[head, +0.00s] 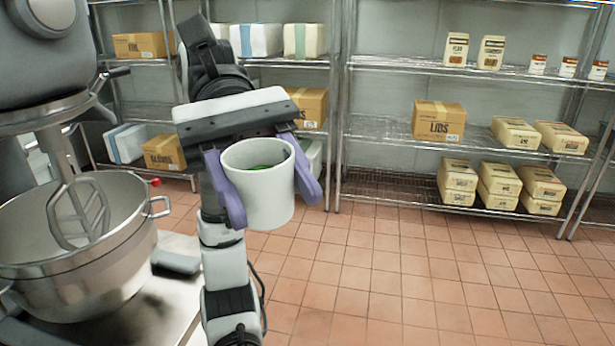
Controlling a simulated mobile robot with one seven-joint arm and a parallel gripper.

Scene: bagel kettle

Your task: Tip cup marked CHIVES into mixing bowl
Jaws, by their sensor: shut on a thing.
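My gripper (262,190) has purple fingers and is shut on a white cup (262,204), one finger on each side of it. The cup is upright or nearly so, held in the air, with something green (262,167) inside. No CHIVES marking shows on the side facing me. The steel mixing bowl (125,235) is at the left, clear of the cup, and sits under a large mixer with its flat beater (78,212) reaching down into the bowl. The bottom of the bowl's inside is hidden.
The mixer head (45,50) overhangs the bowl. A bowl handle (158,207) sticks out on the right. A steel surface (170,300) lies below the bowl. Wire shelves (400,150) with boxes and bags stand at the back. The tiled floor (400,270) at right is clear.

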